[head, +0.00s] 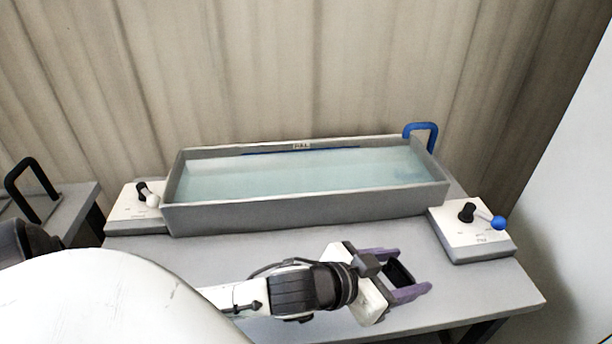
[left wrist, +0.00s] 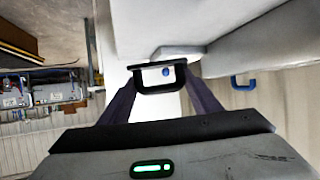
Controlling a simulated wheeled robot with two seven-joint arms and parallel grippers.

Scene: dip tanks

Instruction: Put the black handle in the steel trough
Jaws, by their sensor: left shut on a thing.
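My left gripper (head: 400,275), with purple fingers, is shut on a black handle (head: 398,272). It is over the near part of the table, in front of the trough and outside it. In the left wrist view the black handle (left wrist: 160,89) shows as a loop between the fingers. The grey steel trough (head: 310,213) stands at the back of the table, long and filled with pale liquid. Whether the held handle touches the table, I cannot tell. My right gripper is in neither view.
A blue handle (head: 421,127) rises at the trough's back right corner. A control box with a blue-knobbed lever (head: 473,240) stands right of the trough, another with a white-knobbed lever (head: 130,212) left. A second black handle (head: 34,174) stands on a side table at far left.

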